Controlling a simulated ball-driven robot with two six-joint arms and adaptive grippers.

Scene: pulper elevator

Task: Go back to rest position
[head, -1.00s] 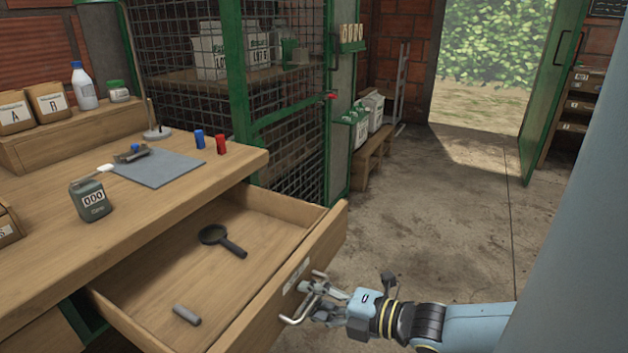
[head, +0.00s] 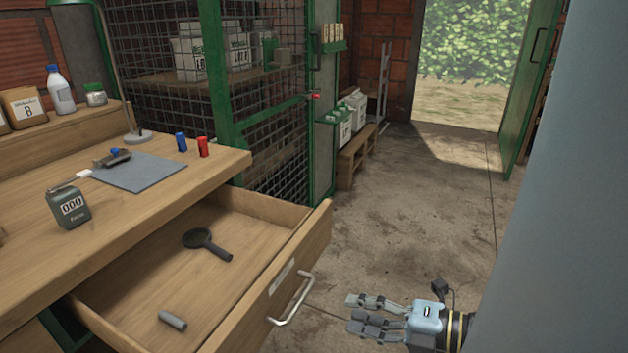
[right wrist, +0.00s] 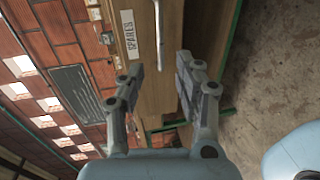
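My right gripper (head: 368,313) is to the right of the open desk drawer (head: 250,308), apart from its metal handle (head: 292,300). Its fingers are spread with nothing between them. In the right wrist view the right gripper (right wrist: 160,80) is open, and the handle (right wrist: 158,35) shows beyond the fingertips on the drawer front, beside a label reading SPARES (right wrist: 128,34). My left gripper is in neither view.
The drawer holds a magnifying glass (head: 207,243) and a small grey cylinder (head: 173,320). The desk (head: 120,215) carries a counter (head: 69,207), a grey mat (head: 140,173), and blue (head: 181,142) and red (head: 203,147) pieces. Concrete floor (head: 400,220) lies clear toward the open doorway.

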